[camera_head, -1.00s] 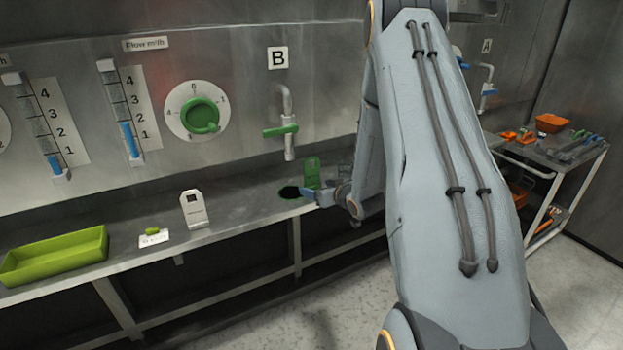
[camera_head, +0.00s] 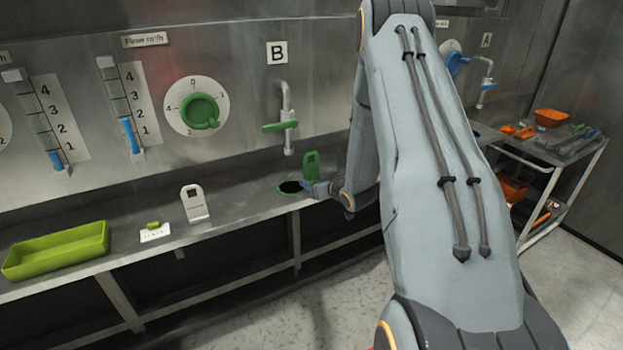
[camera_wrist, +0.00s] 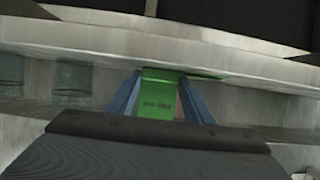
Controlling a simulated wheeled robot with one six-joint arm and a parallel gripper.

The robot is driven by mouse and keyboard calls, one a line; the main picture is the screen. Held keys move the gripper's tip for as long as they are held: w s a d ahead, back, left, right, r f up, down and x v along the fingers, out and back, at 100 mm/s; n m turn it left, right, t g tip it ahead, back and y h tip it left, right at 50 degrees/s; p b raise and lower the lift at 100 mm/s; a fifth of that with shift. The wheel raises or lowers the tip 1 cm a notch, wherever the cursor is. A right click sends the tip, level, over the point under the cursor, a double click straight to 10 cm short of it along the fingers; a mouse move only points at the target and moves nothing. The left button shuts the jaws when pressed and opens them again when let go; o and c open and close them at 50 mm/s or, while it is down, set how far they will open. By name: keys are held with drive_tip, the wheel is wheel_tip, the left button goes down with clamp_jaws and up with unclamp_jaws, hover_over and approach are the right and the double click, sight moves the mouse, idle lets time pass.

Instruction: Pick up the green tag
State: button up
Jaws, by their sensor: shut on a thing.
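The green tag (camera_head: 311,165) stands upright just behind and right of the dark round hole (camera_head: 290,187) in the metal counter, under the tap marked B. In the wrist view the green tag (camera_wrist: 159,94) lies between my two blue fingers, with small dark lettering on its face. My gripper (camera_head: 310,187) is shut on it, low at the counter. My forearm hides the counter to the right. Whether the tag still touches the counter cannot be told.
A white tag-shaped stand (camera_head: 194,204), a small green piece on a white card (camera_head: 155,233) and a green tray (camera_head: 57,251) lie left along the counter. Tap B (camera_head: 286,125) hangs above my gripper. A cart (camera_head: 560,165) with orange bins stands at right.

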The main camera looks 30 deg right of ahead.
drive_tip(key=shift+r, duration=0.1)
wheel_tip(320, 180, up, 10)
drive_tip(key=b, duration=0.3)
idle(0.3)
idle(0.6)
